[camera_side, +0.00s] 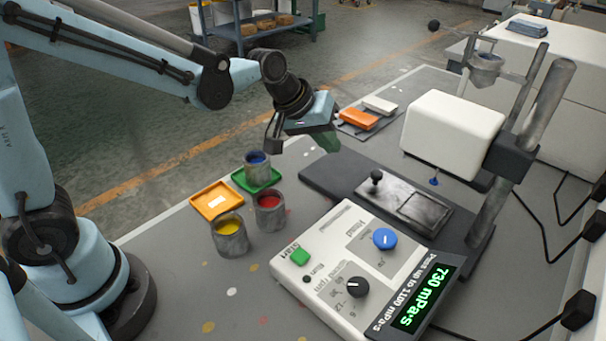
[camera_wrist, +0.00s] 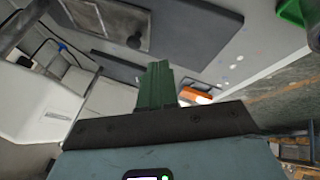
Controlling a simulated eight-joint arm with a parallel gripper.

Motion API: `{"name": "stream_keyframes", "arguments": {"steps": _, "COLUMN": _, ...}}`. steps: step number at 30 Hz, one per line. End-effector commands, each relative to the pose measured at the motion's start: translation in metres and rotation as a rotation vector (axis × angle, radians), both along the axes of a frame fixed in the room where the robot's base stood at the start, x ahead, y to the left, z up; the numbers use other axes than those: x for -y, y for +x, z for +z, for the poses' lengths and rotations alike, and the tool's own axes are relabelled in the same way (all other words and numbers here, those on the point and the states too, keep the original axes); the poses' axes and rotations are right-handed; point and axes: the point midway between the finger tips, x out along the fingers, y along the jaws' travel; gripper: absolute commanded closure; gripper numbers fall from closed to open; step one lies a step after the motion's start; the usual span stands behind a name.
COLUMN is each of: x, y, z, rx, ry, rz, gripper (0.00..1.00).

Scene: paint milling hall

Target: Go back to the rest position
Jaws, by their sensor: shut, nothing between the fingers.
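My gripper (camera_side: 328,142) hangs in the air at the end of my raised blue arm, above the table behind the paint cups. Its green fingers are together and hold nothing. In the wrist view the shut fingers (camera_wrist: 157,82) point at the dark base plate and the grey tabletop, touching nothing that I can see. No mark for a rest position shows in either view.
Blue, red and yellow paint cups (camera_side: 230,238) stand by an orange tray (camera_side: 208,191) and a green tray (camera_side: 244,181). A control box (camera_side: 320,282) reads 730 mPa·s. A white measuring head (camera_side: 452,132) on a post stands right. Orange and white blocks (camera_side: 358,118) lie behind.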

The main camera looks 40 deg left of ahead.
Motion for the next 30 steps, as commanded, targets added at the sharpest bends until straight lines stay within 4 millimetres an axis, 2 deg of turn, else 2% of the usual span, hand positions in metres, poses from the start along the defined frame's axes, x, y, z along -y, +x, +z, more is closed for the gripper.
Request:
{"name": "stream_keyframes", "arguments": {"steps": 6, "x": -0.006, "y": -0.012, "z": 0.02, "rx": -0.001, "ry": 0.0, "rz": 0.001, "gripper": 1.0}}
{"name": "stream_keyframes", "arguments": {"steps": 13, "x": -0.009, "y": -0.02, "z": 0.028, "rx": 0.002, "ry": 0.006, "rz": -0.003, "gripper": 1.0}}
{"name": "stream_keyframes", "arguments": {"steps": 16, "x": -0.015, "y": -0.03, "z": 0.033, "rx": 0.013, "ry": 0.032, "rz": -0.017, "gripper": 1.0}}
{"name": "stream_keyframes", "arguments": {"steps": 23, "x": -0.043, "y": -0.078, "z": 0.041, "rx": 0.06, "ry": 0.172, "rz": -0.096, "gripper": 1.0}}
{"name": "stream_keyframes", "arguments": {"steps": 30, "x": -0.069, "y": -0.127, "z": 0.035, "rx": 0.099, "ry": 0.332, "rz": -0.187, "gripper": 1.0}}
